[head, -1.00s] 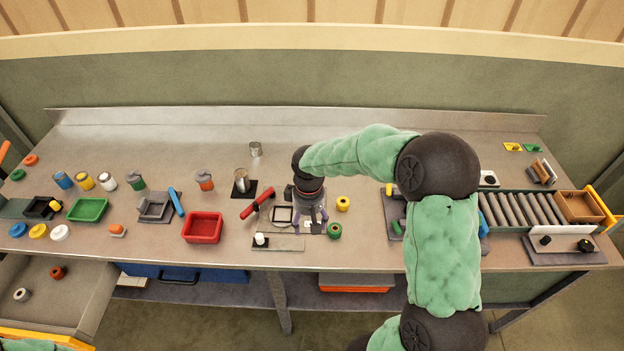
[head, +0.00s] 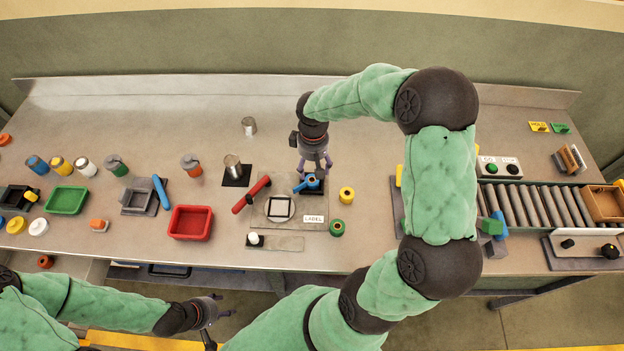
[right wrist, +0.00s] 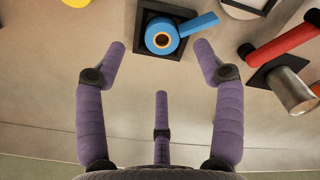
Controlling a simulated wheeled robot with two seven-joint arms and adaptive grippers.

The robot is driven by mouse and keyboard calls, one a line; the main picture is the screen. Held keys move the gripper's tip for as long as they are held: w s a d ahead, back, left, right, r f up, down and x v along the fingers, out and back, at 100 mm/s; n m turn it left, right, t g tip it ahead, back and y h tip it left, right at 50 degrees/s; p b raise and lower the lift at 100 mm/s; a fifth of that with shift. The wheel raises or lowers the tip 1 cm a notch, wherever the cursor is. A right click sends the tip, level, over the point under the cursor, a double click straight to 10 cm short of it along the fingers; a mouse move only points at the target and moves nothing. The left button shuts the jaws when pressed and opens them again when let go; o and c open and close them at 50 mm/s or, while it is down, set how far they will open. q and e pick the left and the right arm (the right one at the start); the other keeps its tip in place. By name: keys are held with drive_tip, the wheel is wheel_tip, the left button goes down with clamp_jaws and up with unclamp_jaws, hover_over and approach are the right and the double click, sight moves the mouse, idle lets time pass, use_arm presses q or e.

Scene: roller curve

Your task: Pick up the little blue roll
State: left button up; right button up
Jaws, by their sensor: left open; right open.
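The little blue roll (head: 311,182) sits in a dark square holder (head: 299,188) on the bench. In the right wrist view the blue roll (right wrist: 161,36) shows an orange core and a blue tail to the right. My right gripper (head: 316,164) is open just behind the roll. In its wrist view its purple fingers (right wrist: 160,48) are spread to either side, apart from the roll, with nothing between them. My left gripper (head: 212,309) is open and empty in front of the bench's front edge, far from the roll.
Yellow (head: 347,194) and green (head: 337,228) rolls stand to the right. A metal cup (head: 233,164) and red bin (head: 190,223) are further left. Rollers (head: 520,205) are at the right.

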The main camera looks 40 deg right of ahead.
sight(313, 181)
drive_tip(key=shift+f+b, duration=0.45)
drive_tip(key=shift+f, duration=3.05)
drive_tip(key=c, duration=1.2)
